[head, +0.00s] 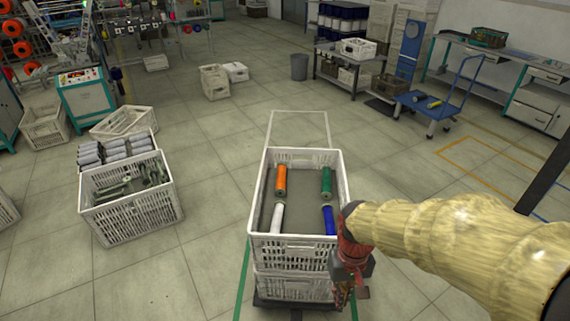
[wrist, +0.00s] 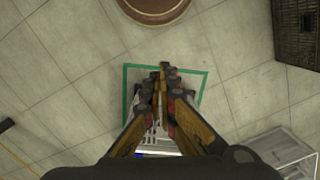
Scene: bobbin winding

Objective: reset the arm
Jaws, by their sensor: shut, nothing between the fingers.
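My gripper (head: 345,290) hangs at the front right corner of a white crate (head: 296,243) in the head view, pointing down, and hides part of that corner. Its fingers are shut and empty in the wrist view (wrist: 165,72). My arm, in a tan padded sleeve, reaches in from the right.
The crate stands on another white crate (head: 290,287). A blue trolley (head: 432,104) is at back right. The wrist view shows a brown round object (wrist: 155,10) and dark brown crate (wrist: 297,32). Floor between is clear.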

